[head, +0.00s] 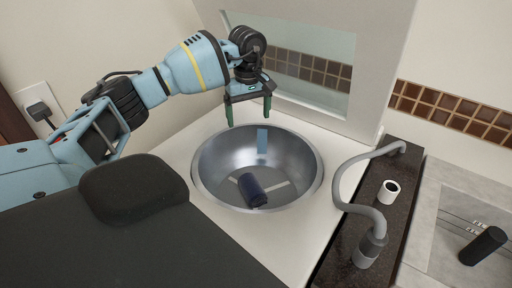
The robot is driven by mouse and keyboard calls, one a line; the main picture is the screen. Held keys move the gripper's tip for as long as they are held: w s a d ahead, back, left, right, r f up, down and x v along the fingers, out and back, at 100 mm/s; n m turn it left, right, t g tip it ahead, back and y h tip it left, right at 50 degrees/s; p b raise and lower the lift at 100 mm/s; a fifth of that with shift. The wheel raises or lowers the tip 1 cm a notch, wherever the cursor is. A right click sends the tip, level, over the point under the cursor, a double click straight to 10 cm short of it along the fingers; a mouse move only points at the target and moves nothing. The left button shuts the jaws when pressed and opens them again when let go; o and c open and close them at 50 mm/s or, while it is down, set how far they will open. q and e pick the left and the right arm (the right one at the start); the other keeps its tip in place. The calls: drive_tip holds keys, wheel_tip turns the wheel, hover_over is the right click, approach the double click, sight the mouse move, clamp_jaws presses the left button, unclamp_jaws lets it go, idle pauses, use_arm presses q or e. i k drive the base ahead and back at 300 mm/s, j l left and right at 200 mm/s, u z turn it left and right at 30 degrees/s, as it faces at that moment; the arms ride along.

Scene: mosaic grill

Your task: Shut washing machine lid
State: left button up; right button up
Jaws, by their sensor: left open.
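The washing machine's lid (371,75) stands upright at the back, a pale frame with a clear window through which brown tiles show. Below it is the white top of the machine (186,150) with a round, open metal drum (212,172). A dark blue cylindrical thing (252,190) lies in the drum. My left gripper (249,121) is open and empty, with its green fingers pointing down over the far left rim of the drum. It is in front of the lid's window, and I cannot tell how far from it. My right gripper is not in view.
To the right, a dark counter strip (330,262) bears a grey curved faucet (372,215) and a small white cup (389,192). A black cylinder (483,246) shows at the far right. A wall socket with a plug (40,112) is at the left.

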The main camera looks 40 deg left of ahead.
sight(383, 29)
drive_tip(key=k, duration=1)
